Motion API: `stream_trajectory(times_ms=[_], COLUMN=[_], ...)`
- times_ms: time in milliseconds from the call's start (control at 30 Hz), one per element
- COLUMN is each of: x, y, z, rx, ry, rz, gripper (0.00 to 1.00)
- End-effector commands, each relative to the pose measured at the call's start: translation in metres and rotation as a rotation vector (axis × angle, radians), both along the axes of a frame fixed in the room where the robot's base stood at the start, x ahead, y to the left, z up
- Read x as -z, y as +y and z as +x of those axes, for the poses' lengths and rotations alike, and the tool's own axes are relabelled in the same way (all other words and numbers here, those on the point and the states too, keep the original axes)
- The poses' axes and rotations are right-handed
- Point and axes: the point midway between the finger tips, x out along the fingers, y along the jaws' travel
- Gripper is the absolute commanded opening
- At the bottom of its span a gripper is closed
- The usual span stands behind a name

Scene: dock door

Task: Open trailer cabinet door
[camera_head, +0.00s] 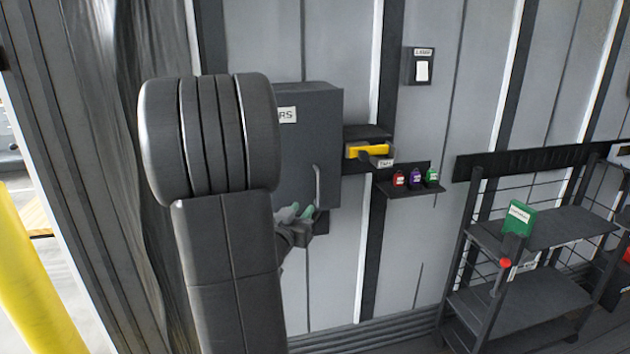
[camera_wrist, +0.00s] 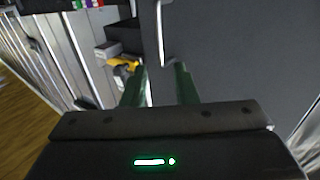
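The grey wall cabinet (camera_head: 318,135) has a label ending in "RS" and is partly hidden behind my arm. Its door (camera_wrist: 235,50) looks shut and fills the right of the wrist view. A light vertical handle (camera_head: 318,186) is at the door's lower right; it also shows in the wrist view (camera_wrist: 160,35). My gripper (camera_head: 300,213) is just below the handle in the head view. In the wrist view its green fingers (camera_wrist: 160,70) are apart and empty, with the handle lined up between their tips. I cannot tell whether they touch it.
A dark shelf with a yellow tool (camera_head: 366,150) is right of the cabinet. Below it, a small ledge (camera_head: 412,187) holds red, purple and green bottles. A metal rack (camera_head: 535,300) with a green box (camera_head: 519,217) stands at right. A yellow post (camera_head: 30,285) is at left.

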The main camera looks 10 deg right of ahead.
Motion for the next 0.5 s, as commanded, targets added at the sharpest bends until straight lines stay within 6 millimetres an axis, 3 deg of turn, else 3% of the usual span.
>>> stream_trajectory(times_ms=[167,500], x=[0.0,-0.001], y=[-0.014,-0.05], z=[0.02,0.079], rx=[0.003,0.001], ry=[0.003,0.001], rz=[-0.001,0.001], gripper=[0.26,0.26])
